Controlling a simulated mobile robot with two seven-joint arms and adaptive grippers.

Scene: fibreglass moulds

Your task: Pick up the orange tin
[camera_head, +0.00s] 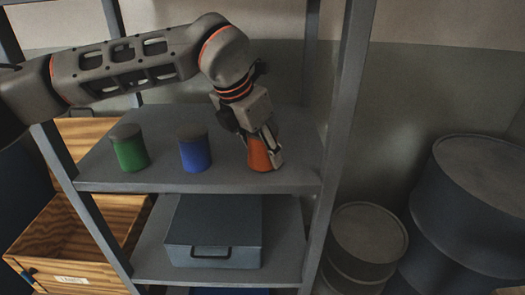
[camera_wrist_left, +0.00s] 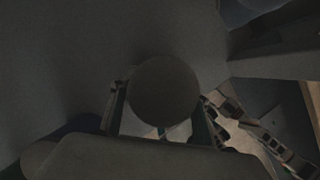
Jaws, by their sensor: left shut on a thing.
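The orange tin (camera_head: 258,156) stands at the right end of the upper grey shelf. My left gripper (camera_head: 262,150) reaches down from above and is shut on the orange tin, with a finger across its right side. The tin's top is hidden by the gripper in the head view. In the left wrist view, a dark round lid (camera_wrist_left: 164,90) shows between the fingers of the left gripper (camera_wrist_left: 162,112). I cannot tell whether the tin touches the shelf. My right gripper is not in view.
A green tin (camera_head: 131,152) and a blue tin (camera_head: 194,153) stand to the left on the same shelf (camera_head: 228,181). A shelf post (camera_head: 340,130) rises close on the right. A blue-grey box (camera_head: 213,231) sits below. Drums (camera_head: 470,205) and a wooden crate (camera_head: 60,235) flank the rack.

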